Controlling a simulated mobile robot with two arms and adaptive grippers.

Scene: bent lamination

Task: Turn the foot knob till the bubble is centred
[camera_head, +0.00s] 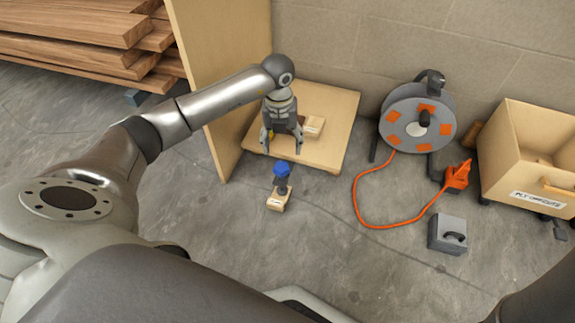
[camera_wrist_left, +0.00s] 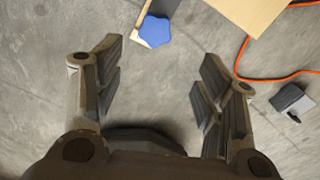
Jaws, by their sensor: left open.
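The blue foot knob (camera_head: 283,168) sits on a dark stem above a small pale wooden block (camera_head: 277,200) on the floor, near the front edge of a wooden board (camera_head: 338,125). My left gripper (camera_head: 282,150) is open and empty, pointing down just behind and above the knob in the head view. In the left wrist view the knob (camera_wrist_left: 156,31) shows as a blue lobed shape, beyond the open left fingers (camera_wrist_left: 157,90) and apart from them. Something small and yellow shows beside the left gripper, partly hidden; I cannot make out a bubble. My right gripper is not in view.
A cable reel (camera_head: 418,118) with an orange cord, a grey box (camera_head: 447,235) and a plywood crate (camera_head: 530,150) stand right. The floor ahead of the knob is clear.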

